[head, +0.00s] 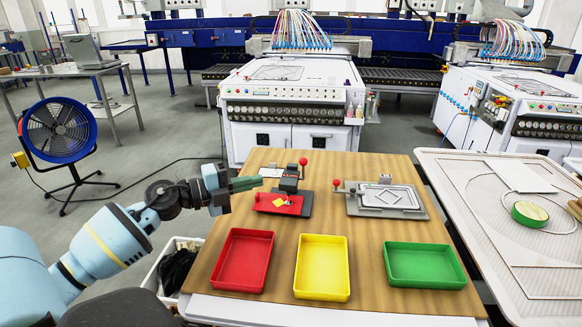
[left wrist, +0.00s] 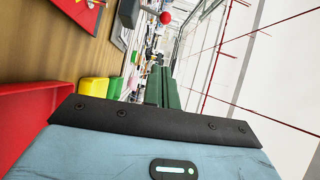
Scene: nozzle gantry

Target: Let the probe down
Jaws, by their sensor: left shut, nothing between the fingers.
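The left fixture on the wooden table has a red plate (head: 272,204) with a small yellow piece (head: 280,202) on it. A dark upright (head: 290,180) with a red ball knob (head: 303,161) stands at its back. The knob seems to show in the left wrist view (left wrist: 165,17). I cannot make out a probe tip or its height. My left gripper (head: 258,181) is shut and empty, its dark green fingers pointing right, just left of the upright. I cannot tell whether they touch it. The fingers also show in the left wrist view (left wrist: 168,85). My right gripper is out of view.
A second fixture (head: 420,208) with a red knob (head: 337,183) stands to the right. Red (head: 241,288), yellow (head: 321,294) and green (head: 424,282) trays line the table's front. A blue fan (head: 60,130) stands left. Table (head: 375,295) is bare between trays and fixtures.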

